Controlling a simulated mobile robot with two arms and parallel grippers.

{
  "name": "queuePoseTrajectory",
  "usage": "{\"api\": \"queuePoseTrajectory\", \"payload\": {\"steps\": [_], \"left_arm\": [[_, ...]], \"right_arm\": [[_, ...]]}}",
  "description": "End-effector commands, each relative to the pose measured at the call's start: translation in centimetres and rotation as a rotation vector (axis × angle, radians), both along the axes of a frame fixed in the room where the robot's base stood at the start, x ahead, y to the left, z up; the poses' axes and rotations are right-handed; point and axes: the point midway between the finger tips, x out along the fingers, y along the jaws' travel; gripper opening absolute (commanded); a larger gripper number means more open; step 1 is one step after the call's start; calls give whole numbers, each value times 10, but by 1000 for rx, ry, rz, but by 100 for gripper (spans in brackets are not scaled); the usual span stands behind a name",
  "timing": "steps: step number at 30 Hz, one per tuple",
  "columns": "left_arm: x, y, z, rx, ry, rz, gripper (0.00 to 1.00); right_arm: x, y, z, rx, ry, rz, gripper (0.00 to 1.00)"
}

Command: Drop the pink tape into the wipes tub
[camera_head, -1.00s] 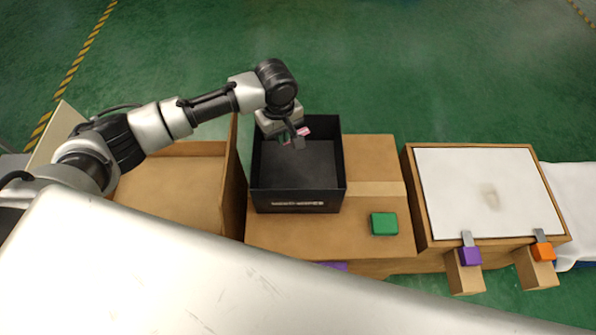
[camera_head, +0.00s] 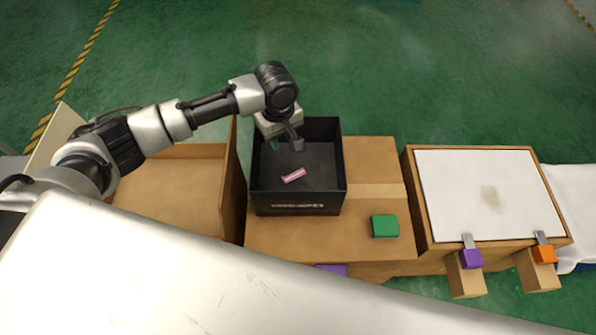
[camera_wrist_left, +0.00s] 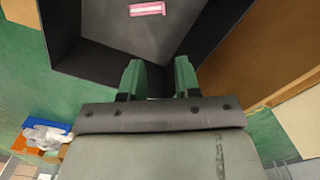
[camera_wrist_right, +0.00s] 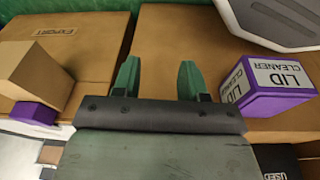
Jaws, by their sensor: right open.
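The pink tape (camera_head: 293,175) lies on the floor of the black open-topped tub (camera_head: 297,209), which carries a blurred white label on its front. My left gripper (camera_head: 297,143) is just above the tub's back part, apart from the tape. In the left wrist view its fingers (camera_wrist_left: 158,75) are spread and empty, with the tape (camera_wrist_left: 147,9) beyond them in the tub (camera_wrist_left: 110,63). My right gripper (camera_wrist_right: 158,78) is open and empty over brown boxes in the right wrist view; the head view does not show it.
A green block (camera_head: 384,226) sits on the brown surface right of the tub. A tall brown wall (camera_head: 232,185) stands close on its left. A white-topped box (camera_head: 485,190) is further right. A purple-and-white "LID CLEANER" box (camera_wrist_right: 268,86) is right of my right gripper.

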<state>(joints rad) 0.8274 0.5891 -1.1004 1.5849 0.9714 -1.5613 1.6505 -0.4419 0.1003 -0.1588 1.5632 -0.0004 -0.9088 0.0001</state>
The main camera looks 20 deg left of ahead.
Motion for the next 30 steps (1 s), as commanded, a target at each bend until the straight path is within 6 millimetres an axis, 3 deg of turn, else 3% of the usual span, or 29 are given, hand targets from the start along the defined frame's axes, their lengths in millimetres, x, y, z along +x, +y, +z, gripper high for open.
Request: {"api": "queuePoseTrajectory", "payload": {"steps": [3, 5, 18, 30], "left_arm": [[0, 0, 9, -1, -1, -1, 32], [0, 0, 17, -1, -1, -1, 32], [-1, 1, 94, -1, -1, 0, 32], [-1, 1, 108, 0, 0, 0, 32]], "right_arm": [[0, 0, 0, 1, -5, 1, 43], [-7, -1, -11, -1, 11, 2, 43], [-48, -7, -56, -5, 45, 10, 43], [-57, -9, -65, -5, 48, 11, 43]]}}
